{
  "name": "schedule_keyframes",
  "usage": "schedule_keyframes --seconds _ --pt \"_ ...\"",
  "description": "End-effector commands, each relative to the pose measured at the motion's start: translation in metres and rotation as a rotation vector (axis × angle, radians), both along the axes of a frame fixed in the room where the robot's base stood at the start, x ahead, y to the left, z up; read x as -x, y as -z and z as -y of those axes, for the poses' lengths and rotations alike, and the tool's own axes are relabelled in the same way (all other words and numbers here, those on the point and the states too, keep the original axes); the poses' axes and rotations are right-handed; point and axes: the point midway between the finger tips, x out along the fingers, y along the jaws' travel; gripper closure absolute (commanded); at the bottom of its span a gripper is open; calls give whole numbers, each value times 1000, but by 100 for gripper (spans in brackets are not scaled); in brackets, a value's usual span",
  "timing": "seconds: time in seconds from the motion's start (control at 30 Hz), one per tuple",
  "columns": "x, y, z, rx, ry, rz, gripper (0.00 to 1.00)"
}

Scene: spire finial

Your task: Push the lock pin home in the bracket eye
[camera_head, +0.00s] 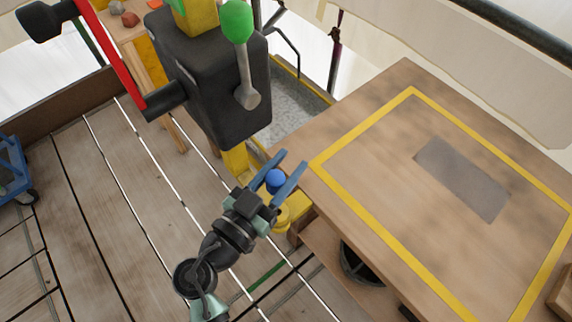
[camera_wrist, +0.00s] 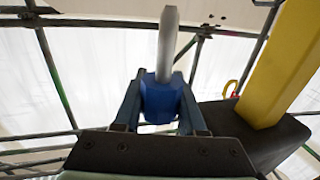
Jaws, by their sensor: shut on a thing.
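The lock pin has a blue head and a pale grey shaft (camera_wrist: 168,42). My gripper (camera_wrist: 160,95) is shut on its blue head, with a blue finger on each side. The shaft points away from my gripper, and its rounded tip is bare against the pale sheeting. In the head view my gripper (camera_head: 288,166) is beside the table's left corner, below the black block, and the blue head (camera_head: 274,180) shows between its fingers. The shaft is hidden there. I cannot clearly make out the bracket eye in either view.
A black block (camera_head: 212,85) on a yellow post (camera_head: 235,160) stands close above my gripper, with a green-knobbed lever (camera_head: 240,50). The post (camera_wrist: 285,65) rises right of the pin in the wrist view.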

Motion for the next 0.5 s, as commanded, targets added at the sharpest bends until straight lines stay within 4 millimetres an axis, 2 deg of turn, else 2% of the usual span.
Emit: schedule_keyframes --seconds 0.03,0.5 --pt "0 8 0 0 0 0 100" --pt "0 48 0 1 0 0 100"
